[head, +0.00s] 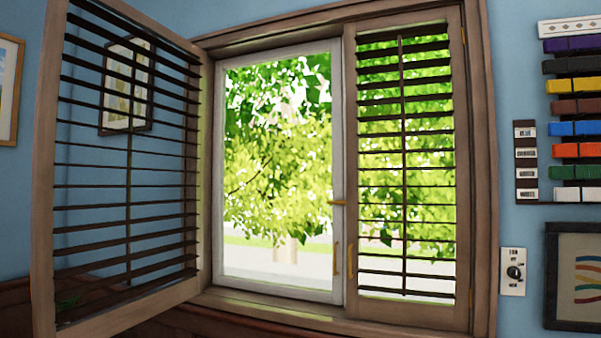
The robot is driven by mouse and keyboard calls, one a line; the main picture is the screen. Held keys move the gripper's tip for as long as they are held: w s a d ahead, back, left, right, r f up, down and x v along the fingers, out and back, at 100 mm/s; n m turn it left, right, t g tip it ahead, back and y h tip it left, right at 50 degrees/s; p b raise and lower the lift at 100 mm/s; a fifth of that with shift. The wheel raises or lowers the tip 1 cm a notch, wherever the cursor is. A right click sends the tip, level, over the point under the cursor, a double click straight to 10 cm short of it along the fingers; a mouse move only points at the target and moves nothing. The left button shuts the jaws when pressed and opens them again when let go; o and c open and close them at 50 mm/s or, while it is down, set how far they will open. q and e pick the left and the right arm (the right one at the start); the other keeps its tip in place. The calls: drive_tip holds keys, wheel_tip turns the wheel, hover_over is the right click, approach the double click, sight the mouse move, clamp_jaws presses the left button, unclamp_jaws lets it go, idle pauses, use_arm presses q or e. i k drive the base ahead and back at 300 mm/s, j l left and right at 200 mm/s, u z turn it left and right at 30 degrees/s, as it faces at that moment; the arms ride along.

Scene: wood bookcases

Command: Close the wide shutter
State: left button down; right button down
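A wooden window frame (483,180) holds two louvred shutters. The left shutter (42,200) is swung open into the room, hinged at the left side of the frame, its free edge towards me at the far left. The right shutter (403,180) lies flat in the frame, closed over the right half of the window. The white-framed window pane (335,120) shows uncovered between them. A brass handle (350,262) is on the right shutter's left edge. Which shutter is the wide one I cannot tell for sure. Neither of my grippers is in view.
A wall switch (513,272) and a framed picture (575,275) are right of the window. A rack of coloured strips (575,87) and a label board (525,160) hang above. Framed pictures (10,85) hang at left, one behind the open shutter. A wooden sill (290,313) runs below.

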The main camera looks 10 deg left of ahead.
sight(106, 323)
drive_tip(key=i+j+z, duration=0.25)
drive_tip(key=i+j, duration=0.15)
drive_tip(key=j, duration=0.9)
drive_tip(key=i+j+z, duration=0.25)
drive_tip(key=j, duration=1.1)
drive_tip(key=i+j+z, duration=0.25)
drive_tip(key=j, duration=1.15)
drive_tip(key=j+z, duration=0.25)
drive_tip(key=j, duration=1.15)
drive_tip(key=j+z, duration=0.7)
drive_tip(key=j, duration=0.2)
